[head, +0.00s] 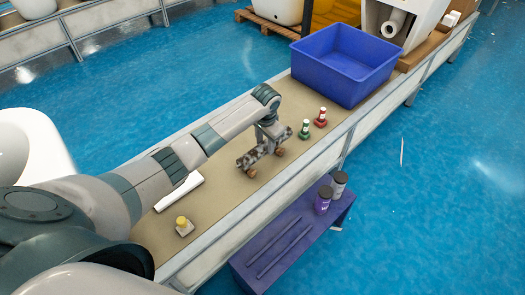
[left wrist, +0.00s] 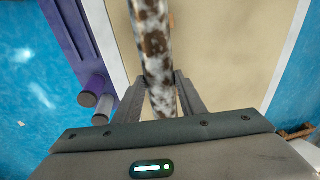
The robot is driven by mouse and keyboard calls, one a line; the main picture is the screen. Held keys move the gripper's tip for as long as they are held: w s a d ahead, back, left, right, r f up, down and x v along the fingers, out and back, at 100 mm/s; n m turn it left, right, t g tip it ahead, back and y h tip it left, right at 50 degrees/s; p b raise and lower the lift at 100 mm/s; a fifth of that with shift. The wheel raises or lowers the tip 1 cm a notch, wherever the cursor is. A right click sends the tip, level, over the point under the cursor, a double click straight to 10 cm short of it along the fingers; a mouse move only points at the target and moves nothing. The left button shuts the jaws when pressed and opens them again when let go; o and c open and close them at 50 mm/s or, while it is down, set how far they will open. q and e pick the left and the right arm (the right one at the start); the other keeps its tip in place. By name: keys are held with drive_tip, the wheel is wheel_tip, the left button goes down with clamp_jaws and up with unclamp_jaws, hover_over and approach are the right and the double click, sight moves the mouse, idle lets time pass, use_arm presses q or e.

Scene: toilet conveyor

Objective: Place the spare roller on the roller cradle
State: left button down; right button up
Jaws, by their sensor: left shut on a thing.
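The mottled grey, white and brown roller (head: 262,153) is at my left gripper (head: 268,139), over the conveyor's middle. In the left wrist view the roller (left wrist: 156,55) runs lengthwise between the two fingers of the left gripper (left wrist: 161,90), which is shut on it. Two small brown pieces (head: 279,153) show just below the roller; I cannot tell whether they touch it. A low purple bench (head: 318,232) beside the conveyor carries two dark parallel bars (head: 280,249), possibly the roller cradle. My right gripper is not in view.
A blue bin (head: 345,75) stands on the conveyor (head: 225,170) beyond the gripper. A yellow button (head: 182,222) and white bar (head: 180,192) lie nearer. Two dark-lidded jars (head: 323,202) occupy the bench's far end.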

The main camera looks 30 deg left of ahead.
sight(262, 151)
use_arm(q)
drive_tip(key=shift+w+a+f, duration=0.1)
drive_tip(key=shift+a+f, duration=0.2)
drive_tip(key=shift+a, duration=0.25)
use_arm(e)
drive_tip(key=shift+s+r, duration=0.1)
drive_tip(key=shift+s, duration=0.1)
use_arm(q)
drive_tip(key=shift+f, duration=2)
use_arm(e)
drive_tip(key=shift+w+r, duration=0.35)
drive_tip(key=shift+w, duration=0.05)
use_arm(q)
drive_tip(key=shift+f, duration=0.1)
drive_tip(key=c, duration=1.2)
unclamp_jaws()
drive_tip(key=shift+o, duration=0.2)
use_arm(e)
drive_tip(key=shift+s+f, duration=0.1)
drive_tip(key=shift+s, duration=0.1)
